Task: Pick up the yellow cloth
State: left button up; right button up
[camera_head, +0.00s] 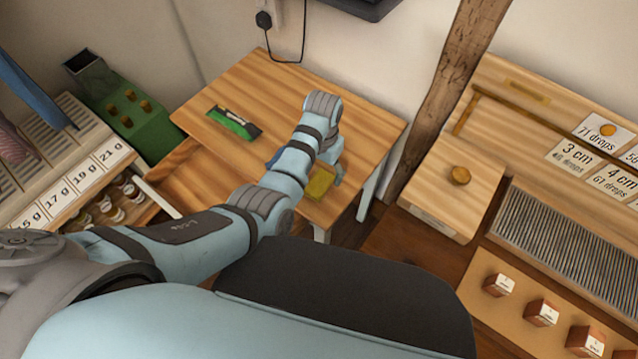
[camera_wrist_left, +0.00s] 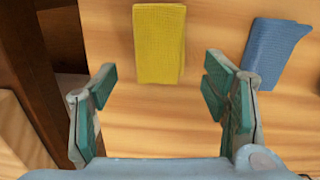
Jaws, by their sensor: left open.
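The yellow cloth (camera_wrist_left: 159,44) lies flat and folded on the wooden table, ahead of and between the finger lines in the left wrist view. In the head view the yellow cloth (camera_head: 320,183) shows near the table's front right edge, beside my left wrist. My left gripper (camera_wrist_left: 160,88) is open and empty, with its fingers wide apart and the cloth beyond their tips. In the head view the left gripper (camera_head: 335,172) is mostly hidden behind my arm. My right gripper is in neither view.
A blue cloth (camera_wrist_left: 277,53) lies on the table (camera_head: 260,85) to the right of the yellow one. A green and black item (camera_head: 234,122) lies further left on the table.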

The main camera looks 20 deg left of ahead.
aim_at(322, 177)
pick_arm(q)
notch_tip(322, 177, down, 3)
jog(key=shift+f+b, duration=0.2)
jog(key=shift+b, duration=0.3)
jog(key=shift+s+r, duration=0.1)
jog(key=shift+r, duration=0.05)
jog(key=shift+c, duration=0.8)
jog(key=c, duration=1)
